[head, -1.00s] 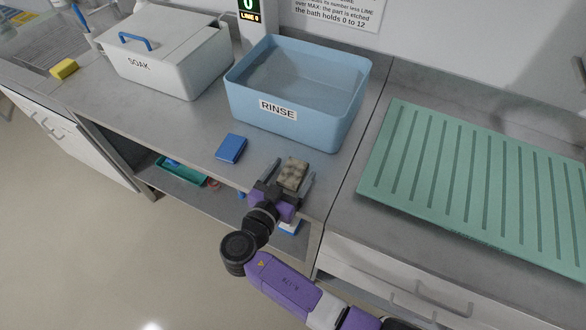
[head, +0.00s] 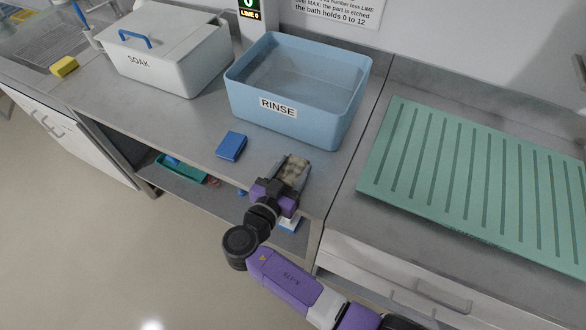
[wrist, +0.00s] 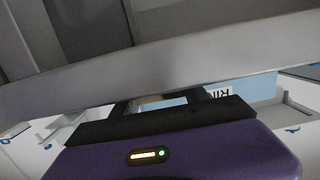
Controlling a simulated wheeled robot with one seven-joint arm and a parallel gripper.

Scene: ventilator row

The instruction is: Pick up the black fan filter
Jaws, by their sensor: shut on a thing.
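A small mottled block, beige and grey with dark patches (head: 293,169), lies at the counter's front edge in the head view. It is the only filter-like thing here, though little of it looks black. My gripper (head: 292,172) is shut on it, one finger along each side. I cannot tell whether the block still touches the counter. In the wrist view my gripper (wrist: 165,98) shows at the bottom, and the block is mostly hidden.
A blue RINSE tub (head: 290,118) stands behind the block, with a white SOAK box (head: 150,75) to its left. A small blue block (head: 231,146) lies left of my gripper. A green ribbed mat (head: 470,180) covers the right counter. A low shelf holds a green tray (head: 180,170).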

